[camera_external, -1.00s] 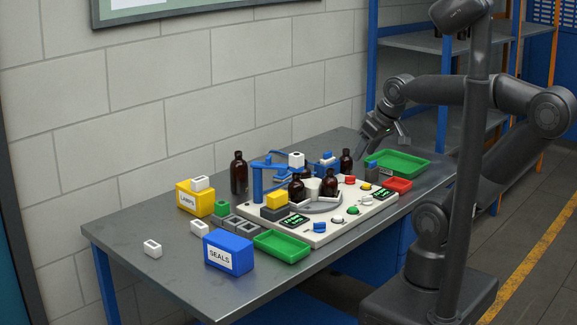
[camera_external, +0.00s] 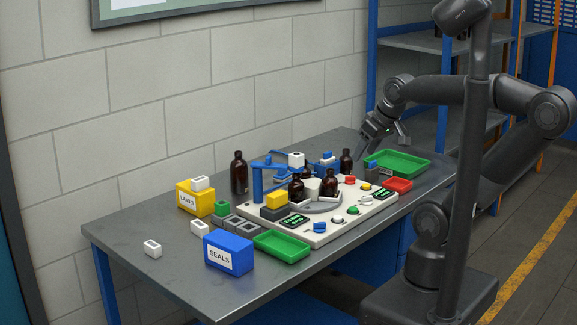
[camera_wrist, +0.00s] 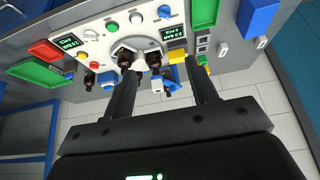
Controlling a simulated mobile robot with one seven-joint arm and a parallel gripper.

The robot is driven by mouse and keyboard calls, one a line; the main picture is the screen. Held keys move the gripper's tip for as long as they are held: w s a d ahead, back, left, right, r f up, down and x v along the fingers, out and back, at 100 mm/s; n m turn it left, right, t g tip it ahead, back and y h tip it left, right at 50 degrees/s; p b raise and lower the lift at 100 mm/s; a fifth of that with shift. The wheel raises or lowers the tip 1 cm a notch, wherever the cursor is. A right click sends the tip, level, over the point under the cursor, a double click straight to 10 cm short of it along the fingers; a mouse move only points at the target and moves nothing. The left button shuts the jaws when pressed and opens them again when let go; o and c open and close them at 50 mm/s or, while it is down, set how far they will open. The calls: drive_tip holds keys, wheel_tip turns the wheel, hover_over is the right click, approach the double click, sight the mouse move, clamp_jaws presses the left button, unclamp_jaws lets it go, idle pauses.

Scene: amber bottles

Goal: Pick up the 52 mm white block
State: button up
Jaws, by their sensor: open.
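Several white blocks with dark recesses are in the external view; I cannot tell by size which is the 52 mm one. One white block (camera_external: 152,248) lies alone at the near left of the table. Another white block (camera_external: 199,228) is beside the blue SEALS box, a third white block (camera_external: 201,183) is on the yellow LAMPS box, and a further white block (camera_external: 296,160) is on the blue fixture. My gripper (camera_external: 370,143) is open and empty above the table's far right part, apart from these blocks. Its two fingers (camera_wrist: 163,70) also show in the wrist view.
The blue SEALS box (camera_external: 228,250), yellow LAMPS box (camera_external: 195,201) and green tray (camera_external: 282,246) crowd the table's left half. Amber bottles (camera_external: 239,172) stand around the white panel (camera_external: 318,237). A larger green tray (camera_external: 410,161) is at the right. The table's left end is mostly clear.

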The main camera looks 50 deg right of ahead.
drive_tip(key=w+a+r, duration=0.2)
drive_tip(key=w+a, duration=0.1)
drive_tip(key=w, duration=0.4)
drive_tip(key=w+a+r, duration=0.2)
drive_tip(key=w+a, duration=0.1)
drive_tip(key=w, duration=0.4)
drive_tip(key=g, duration=0.1)
hover_over(153, 244)
drive_tip(key=s, duration=0.4)
wheel_tip(153, 244, down, 23)
drive_tip(key=x, duration=1)
drive_tip(key=shift+f, duration=0.2)
drive_tip(key=shift+c, duration=0.4)
drive_tip(key=c, duration=1)
